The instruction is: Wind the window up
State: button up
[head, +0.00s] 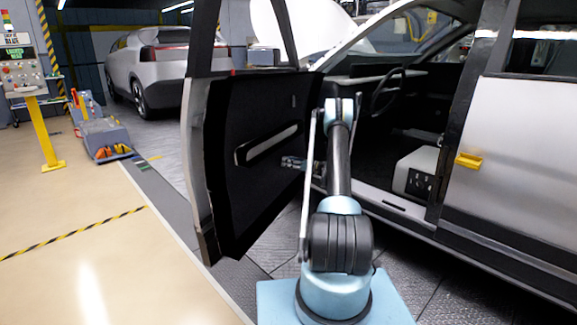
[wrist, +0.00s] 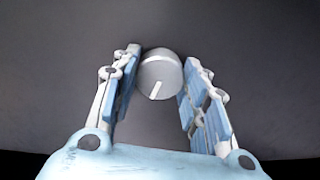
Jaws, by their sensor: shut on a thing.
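The open car door (head: 265,110) stands at the centre of the head view, its dark inner panel facing my arm. A light armrest strip (head: 268,145) runs across it. In the wrist view, a round grey knob (wrist: 158,82) with a white mark sits on the dark panel between my two fingers (wrist: 162,60). My gripper is shut on the knob. The window frame (head: 214,35) is above the panel; I cannot tell how high the glass stands.
The car's cabin with its steering wheel (head: 387,92) and the silver rear door (head: 515,145) are on the right. A yellow control stand (head: 45,140), a grey cart (head: 105,138) and another car (head: 150,62) are on the left. The floor at left front is clear.

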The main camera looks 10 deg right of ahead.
jog(key=shift+f+m, duration=0.15)
jog(key=shift+m, duration=7.85)
jog(key=shift+f+m, duration=0.1)
jog(key=shift+m, duration=7.9)
jog(key=shift+a, duration=0.1)
jog(key=o, duration=1.1)
jog(key=shift+s+r, duration=0.1)
jog(key=shift+r, duration=0.05)
jog(key=shift+c, duration=0.2)
